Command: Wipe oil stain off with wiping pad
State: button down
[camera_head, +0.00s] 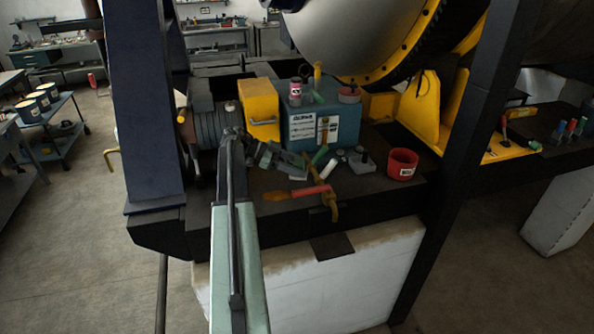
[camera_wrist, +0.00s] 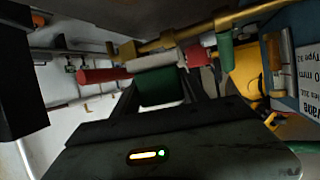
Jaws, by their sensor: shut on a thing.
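My gripper (camera_wrist: 160,92) is shut on a dark green block, which looks like the wiping pad (camera_wrist: 160,86), between its two dark fingers. In the head view my gripper (camera_head: 292,163) is low over the dark work surface, left of a white cylinder. The pad is hard to make out there, and I cannot tell whether it touches the surface. I cannot make out the oil stain in either view; the dark surface and my gripper may hide it.
Close by are a white cylinder (camera_head: 328,168), a green cylinder (camera_head: 320,154), a red-handled tool (camera_head: 310,191) and a red cup (camera_head: 402,164). A blue box (camera_head: 345,125) and a yellow box (camera_head: 259,108) stand behind. A dark post (camera_head: 475,130) rises at right.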

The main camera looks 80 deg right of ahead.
jog(key=shift+s, duration=0.15)
jog(key=shift+f, duration=0.25)
notch_tip(320, 180, down, 6)
jog(key=b, duration=0.6)
jog(key=shift+r, duration=0.25)
jog(key=shift+f+b, duration=0.9)
jog(key=shift+b, duration=0.05)
